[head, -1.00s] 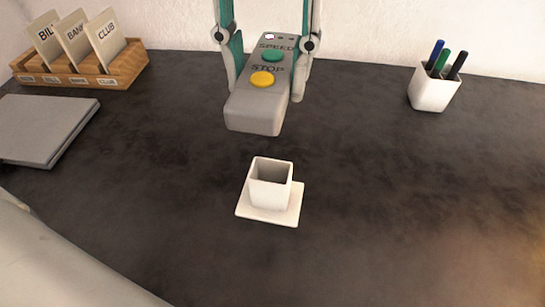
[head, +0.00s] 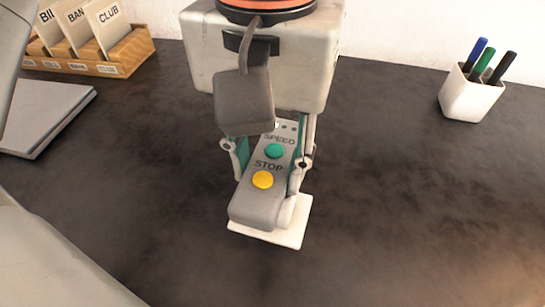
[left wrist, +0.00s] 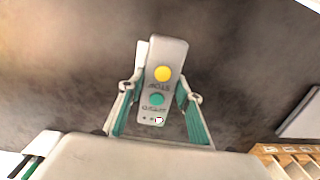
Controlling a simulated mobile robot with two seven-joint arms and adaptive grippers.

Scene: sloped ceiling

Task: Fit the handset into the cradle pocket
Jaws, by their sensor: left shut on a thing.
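My left gripper (head: 268,158) is shut on the grey handset (head: 250,207), with a teal finger on each side. The handset has a green button marked SPEED and a yellow button marked STOP. It is tilted, its blunt lower end toward the camera and over the white cradle (head: 291,236). The cradle's square plate shows below and right of the handset; its pocket is mostly hidden behind it. I cannot tell whether the handset's end is inside the pocket. In the left wrist view the handset (left wrist: 166,55) covers most of the cradle (left wrist: 142,52). My right gripper is out of view.
A white cup (head: 468,97) with several pens stands at the back right. A wooden card holder (head: 120,57) and a grey flat book or box (head: 45,115) are at the left. The dark desk is clear to the right and in front.

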